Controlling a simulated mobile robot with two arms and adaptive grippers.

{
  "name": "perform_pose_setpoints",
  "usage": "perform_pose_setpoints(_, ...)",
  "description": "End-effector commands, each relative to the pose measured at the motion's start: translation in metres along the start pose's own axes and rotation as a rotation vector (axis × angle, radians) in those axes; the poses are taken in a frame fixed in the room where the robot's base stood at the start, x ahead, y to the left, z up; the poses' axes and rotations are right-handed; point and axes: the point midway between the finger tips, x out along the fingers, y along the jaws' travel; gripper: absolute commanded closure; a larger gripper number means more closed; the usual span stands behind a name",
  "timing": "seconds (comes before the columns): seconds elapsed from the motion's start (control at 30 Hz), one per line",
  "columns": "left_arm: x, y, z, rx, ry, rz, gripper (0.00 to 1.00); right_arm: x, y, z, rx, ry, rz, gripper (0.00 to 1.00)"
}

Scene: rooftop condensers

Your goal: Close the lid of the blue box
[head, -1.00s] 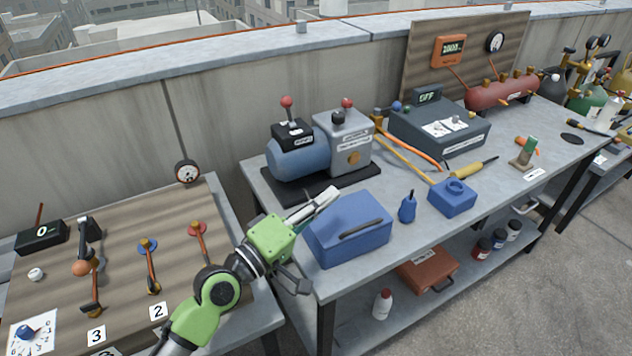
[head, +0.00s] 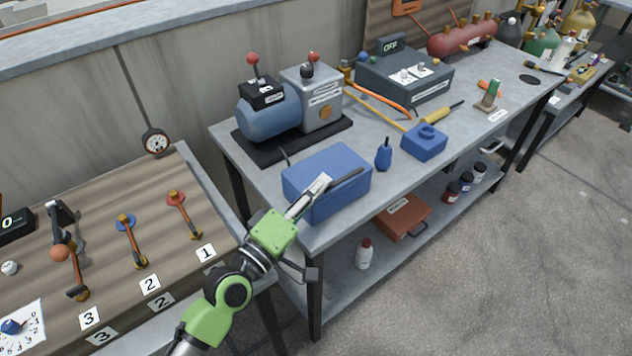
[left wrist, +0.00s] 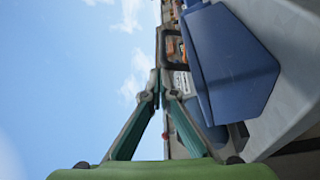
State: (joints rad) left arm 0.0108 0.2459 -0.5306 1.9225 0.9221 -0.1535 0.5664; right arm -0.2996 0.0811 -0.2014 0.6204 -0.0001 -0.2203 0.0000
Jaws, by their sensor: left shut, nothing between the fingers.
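The blue box (head: 325,163) stands at the near left end of the grey workbench. Its lid lies over the top, with no gap that I can see, and a dark handle (head: 348,178) is on it. My left gripper (head: 323,180) is shut and empty, its tips overlapping the box's near left part beside the handle. I cannot tell whether they touch it. The left wrist view shows the closed fingers (left wrist: 158,82) beside the blue box (left wrist: 232,60). My right gripper is out of view.
A blue and grey pump (head: 290,110) stands behind the box. A blue bottle (head: 383,156) and a small blue block with a round top (head: 424,143) stand to its right. A lever board (head: 110,235) is at left.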

Motion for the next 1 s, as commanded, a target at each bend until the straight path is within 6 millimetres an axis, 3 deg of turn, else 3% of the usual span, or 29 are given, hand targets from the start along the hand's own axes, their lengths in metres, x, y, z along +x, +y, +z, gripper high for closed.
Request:
perform_pose_setpoints(0.53,-0.008,-0.001,0.001,0.0,-0.002,-0.002,1.0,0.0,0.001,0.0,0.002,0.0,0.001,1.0)
perform_pose_setpoints(1.0,-0.096,-0.002,0.001,0.002,-0.005,-0.005,1.0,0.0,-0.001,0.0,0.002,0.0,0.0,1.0)
